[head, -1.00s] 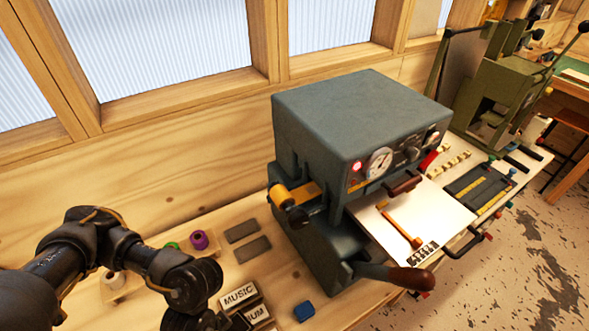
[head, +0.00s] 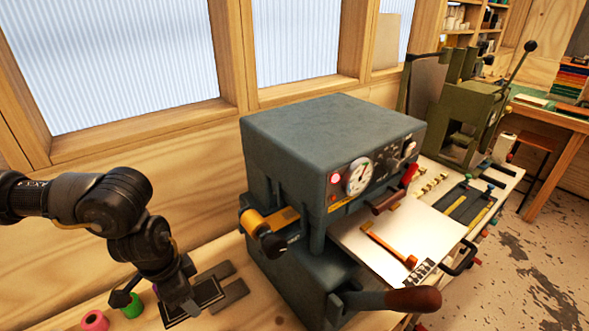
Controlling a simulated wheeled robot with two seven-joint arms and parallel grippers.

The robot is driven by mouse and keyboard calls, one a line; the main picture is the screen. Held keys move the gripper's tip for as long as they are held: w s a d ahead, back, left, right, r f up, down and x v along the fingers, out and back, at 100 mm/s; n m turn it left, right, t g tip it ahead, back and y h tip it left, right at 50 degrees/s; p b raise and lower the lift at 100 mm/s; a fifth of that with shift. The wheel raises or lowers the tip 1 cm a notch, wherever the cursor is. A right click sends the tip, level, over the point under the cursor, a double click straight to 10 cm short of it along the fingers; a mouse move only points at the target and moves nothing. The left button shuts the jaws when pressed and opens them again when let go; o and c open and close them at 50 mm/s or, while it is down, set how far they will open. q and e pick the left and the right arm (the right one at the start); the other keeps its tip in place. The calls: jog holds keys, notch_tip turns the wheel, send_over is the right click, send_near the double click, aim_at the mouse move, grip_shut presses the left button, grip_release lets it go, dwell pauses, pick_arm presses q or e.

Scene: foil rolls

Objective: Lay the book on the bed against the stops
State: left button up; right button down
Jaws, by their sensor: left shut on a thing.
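My left gripper (head: 178,299) is low at the left of the head view, above the bench. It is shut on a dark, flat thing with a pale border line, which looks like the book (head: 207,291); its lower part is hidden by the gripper. The pale bed (head: 435,236) sticks out from the front of the grey press (head: 325,140), to the right of my gripper and well apart from it. An orange bar (head: 385,243) lies across the bed, which looks like one of the stops. No book lies on the bed. My right gripper is not in view.
A gold foil roll (head: 262,222) sits on the press's left side. The press's brown-handled lever (head: 410,300) sticks out below the bed. Pink (head: 95,321) and green (head: 132,306) rolls and grey pads (head: 234,291) are near my gripper. A green press (head: 470,115) stands farther right.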

pick_arm(q)
jog(key=w+r, duration=0.2)
jog(key=shift+w+r, duration=0.15)
jog(key=shift+r, duration=0.15)
jog(key=shift+a, duration=0.1)
jog(key=shift+s+a+n, duration=0.1)
jog(key=shift+s+n, duration=0.35)
jog(key=shift+n, duration=0.75)
jog(key=r+n, duration=0.1)
jog(key=w+r+n, duration=0.1)
jog(key=r+n, duration=0.2)
jog(key=r, duration=0.1)
jog(key=shift+w+a+r+n+t+y, duration=0.15)
jog(key=shift+r+n+t+y, duration=0.15)
jog(key=shift+t+y, duration=0.1)
notch_tip(320, 180, up, 5)
send_over(194, 289)
jog(key=w, duration=0.2)
jog(key=shift+a, duration=0.2)
jog(key=shift+d, duration=0.1)
